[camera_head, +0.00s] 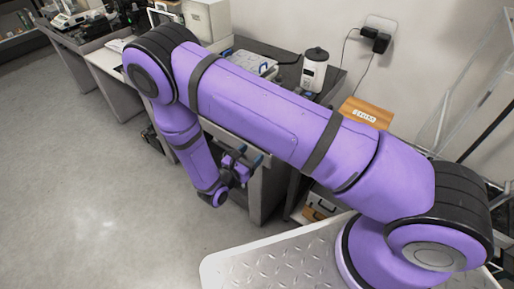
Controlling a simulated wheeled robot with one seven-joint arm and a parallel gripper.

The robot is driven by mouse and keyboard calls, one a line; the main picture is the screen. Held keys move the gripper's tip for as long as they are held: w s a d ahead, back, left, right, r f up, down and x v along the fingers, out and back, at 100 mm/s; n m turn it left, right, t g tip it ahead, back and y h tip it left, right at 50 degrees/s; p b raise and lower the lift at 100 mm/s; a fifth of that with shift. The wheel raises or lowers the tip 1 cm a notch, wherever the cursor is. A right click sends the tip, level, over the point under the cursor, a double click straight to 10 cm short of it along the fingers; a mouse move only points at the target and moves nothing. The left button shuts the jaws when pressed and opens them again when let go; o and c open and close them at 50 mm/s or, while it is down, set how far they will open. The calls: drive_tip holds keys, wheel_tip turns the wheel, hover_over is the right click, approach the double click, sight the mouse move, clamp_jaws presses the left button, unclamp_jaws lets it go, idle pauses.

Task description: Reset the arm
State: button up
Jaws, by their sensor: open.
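My purple arm stretches across the view from the lower right to the upper left, then bends down at its elbow. My gripper (251,160) is at the end of the forearm, near the front edge of the dark grey table (266,189). It looks small and dark, with its two fingers spread apart. I see nothing between the fingers. I cannot tell whether the gripper touches the table edge.
A white and black container (314,72) and a tray with blue clips (249,64) stand on the table behind my arm. A wooden box (366,112) sits to the right. More tables with equipment line the wall at left. The grey floor (70,170) is clear.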

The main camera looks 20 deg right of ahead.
drive_tip(key=shift+s+a, duration=0.2)
drive_tip(key=shift+a, duration=0.05)
idle(0.3)
drive_tip(key=s+d+r+m+g+y, duration=0.1)
drive_tip(key=d+r+m+g, duration=0.35)
drive_tip(key=r, duration=0.45)
drive_tip(key=s+d+r+m+g+y, duration=0.1)
drive_tip(key=d+r+m+g+y, duration=0.3)
drive_tip(key=r, duration=0.6)
drive_tip(key=s+d+r+m+g+h, duration=0.1)
drive_tip(key=d+r+m+g, duration=0.2)
drive_tip(key=r+m, duration=0.45)
drive_tip(key=s+d+r+m+t+y, duration=0.2)
drive_tip(key=s+r+m+t+y, duration=0.1)
drive_tip(key=s+r, duration=0.7)
drive_tip(key=s+d+r+m+t+y, duration=0.2)
drive_tip(key=s+r+m+y, duration=0.4)
drive_tip(key=s+r, duration=0.3)
drive_tip(key=shift+s+d+r+t+y, duration=0.25)
drive_tip(key=shift+s+r+t+y, duration=0.1)
drive_tip(key=shift+r+t+y, duration=0.4)
drive_tip(key=shift+c, duration=0.4)
